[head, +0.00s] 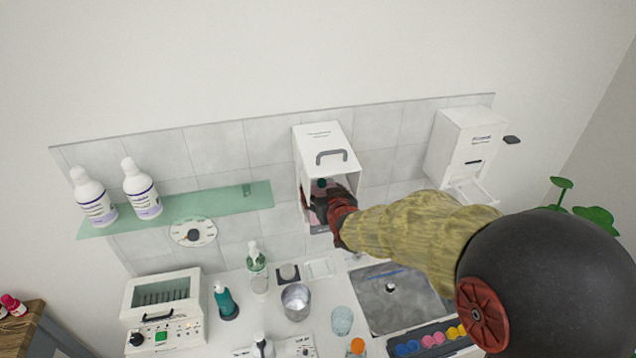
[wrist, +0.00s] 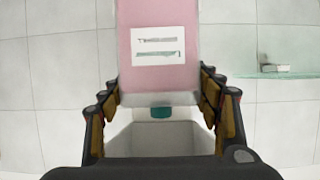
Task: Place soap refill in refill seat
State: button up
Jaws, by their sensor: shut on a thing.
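The soap refill (wrist: 158,75) is a pink pack with a white label and a dark green cap, seen close up in the wrist view. My gripper (wrist: 160,100) is shut on it, with a finger along each side. In the head view my gripper (head: 326,201) is at the open front of the white wall dispenser (head: 322,139), and the refill is mostly hidden there. A pale box-like recess (wrist: 150,138) shows beyond the green cap in the wrist view. The refill seat itself cannot be made out clearly, and I cannot tell whether the refill touches it.
A glass shelf (head: 232,201) with two white bottles (head: 143,191) is left of the dispenser. A second white dispenser (head: 463,143) hangs to the right. Below are a sink (head: 392,302), a metal cup (head: 296,301), a green pump bottle (head: 226,301) and a glass (head: 342,320).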

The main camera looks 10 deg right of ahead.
jog(key=w, duration=0.4)
jog(key=shift+w, duration=0.2)
jog(key=shift+s+f+p, duration=0.1)
jog(key=shift+f+p, duration=0.15)
jog(key=shift+p, duration=0.05)
jog(key=shift+f, duration=0.2)
jog(key=o, duration=1.2)
jog(key=shift+r, duration=0.1)
